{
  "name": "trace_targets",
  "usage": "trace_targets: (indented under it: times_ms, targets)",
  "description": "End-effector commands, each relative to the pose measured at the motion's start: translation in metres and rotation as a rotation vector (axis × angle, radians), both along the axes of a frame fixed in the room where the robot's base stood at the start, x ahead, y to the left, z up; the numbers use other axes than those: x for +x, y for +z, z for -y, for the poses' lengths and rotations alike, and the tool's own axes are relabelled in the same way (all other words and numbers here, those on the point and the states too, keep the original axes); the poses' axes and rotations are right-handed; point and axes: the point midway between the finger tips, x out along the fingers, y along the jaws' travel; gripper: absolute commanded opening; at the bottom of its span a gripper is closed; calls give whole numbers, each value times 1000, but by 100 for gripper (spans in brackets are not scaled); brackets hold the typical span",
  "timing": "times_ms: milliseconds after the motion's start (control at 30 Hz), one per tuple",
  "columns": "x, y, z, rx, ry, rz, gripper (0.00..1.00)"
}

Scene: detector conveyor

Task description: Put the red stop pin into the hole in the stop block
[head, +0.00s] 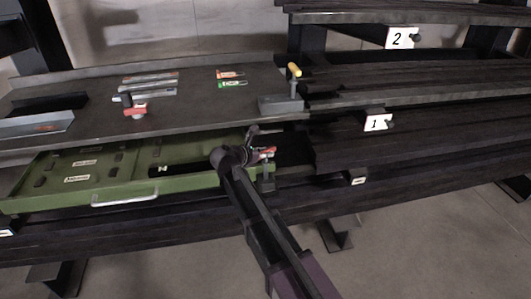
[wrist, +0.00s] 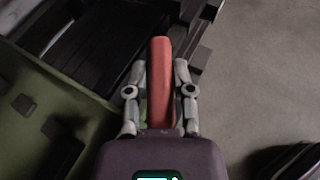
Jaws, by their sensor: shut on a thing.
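My gripper (wrist: 160,85) is shut on the red stop pin (wrist: 160,60), which lies lengthwise between its two fingers in the wrist view. Its far end sticks out past the fingertips. In the head view a small piece of the red pin (head: 267,151) shows at the gripper (head: 262,150), near the right end of the green tray. A small grey block (head: 267,184) shows just below the gripper there; I cannot tell whether it is the stop block, and no hole is visible. The pin appears apart from it, but depth is unclear.
The green tray (head: 110,192) has slots, labels and a front handle (head: 125,198). On the dark bench above are a red-based clamp (head: 135,108), grey bars, small cards and a grey block (head: 281,104) with a yellow-topped post (head: 294,70). Dark roller lanes marked 1 and 2 lie right.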

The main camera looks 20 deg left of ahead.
Motion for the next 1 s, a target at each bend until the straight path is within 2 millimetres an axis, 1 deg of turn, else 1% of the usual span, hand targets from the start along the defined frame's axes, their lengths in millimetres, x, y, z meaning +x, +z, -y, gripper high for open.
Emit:
trace_targets:
  times_ms: [1000]
  targets:
    - [0, -19, 0, 0, 0, 1, 0]
